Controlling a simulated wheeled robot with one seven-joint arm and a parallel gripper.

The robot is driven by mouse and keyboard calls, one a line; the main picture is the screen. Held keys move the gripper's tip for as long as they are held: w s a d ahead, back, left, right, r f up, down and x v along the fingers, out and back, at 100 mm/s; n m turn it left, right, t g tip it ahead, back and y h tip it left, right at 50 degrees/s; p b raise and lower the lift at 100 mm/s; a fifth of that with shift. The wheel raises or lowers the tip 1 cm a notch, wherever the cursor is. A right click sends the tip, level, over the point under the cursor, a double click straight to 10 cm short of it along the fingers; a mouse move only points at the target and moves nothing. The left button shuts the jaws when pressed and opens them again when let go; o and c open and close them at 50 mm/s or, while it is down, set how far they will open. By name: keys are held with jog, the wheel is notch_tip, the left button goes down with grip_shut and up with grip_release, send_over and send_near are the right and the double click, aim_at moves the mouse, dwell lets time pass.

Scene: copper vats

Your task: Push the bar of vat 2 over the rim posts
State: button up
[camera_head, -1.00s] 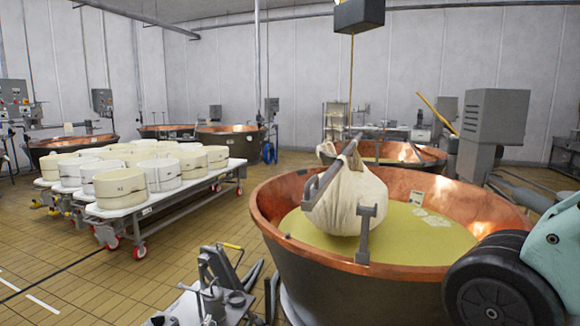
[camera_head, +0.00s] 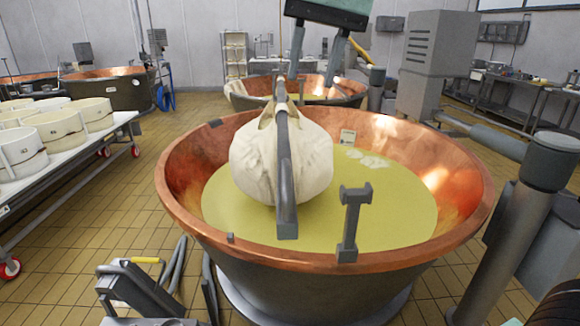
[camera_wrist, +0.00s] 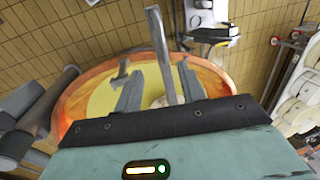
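The copper vat (camera_head: 180,205) stands in front of me, holding yellow liquid; no number is readable on it. A grey bar (camera_head: 287,190) carries a bulging white cloth bag (camera_head: 315,160) over the liquid. The bar's near end hangs left of a forked rim post (camera_head: 350,222), apart from it. Any far post is hidden. My gripper (camera_head: 312,80) is above the vat's far side, behind the bag, its two fingers spread apart. In the wrist view the bar (camera_wrist: 163,50) appears between the open fingers (camera_wrist: 158,85); contact cannot be told.
A trolley of white moulds (camera_head: 60,125) stands at the left. A metal lever frame (camera_head: 140,285) stands by the vat's front left. A grey column (camera_head: 515,215) and its horizontal arm are close at the right. Another copper vat (camera_head: 345,95) stands behind. Tiled floor is open at the left.

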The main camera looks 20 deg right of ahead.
aim_at(287, 172)
jog(key=a+f, duration=0.1)
jog(key=f, duration=0.4)
jog(key=w+a+f+p, duration=0.1)
jog(key=f, duration=0.5)
jog(key=a+f, duration=0.1)
jog(key=f, duration=0.4)
jog(key=shift+w+a+f+p, duration=0.15)
jog(key=shift+w+f+p, duration=0.15)
jog(key=shift+f+p, duration=0.1)
grip_shut()
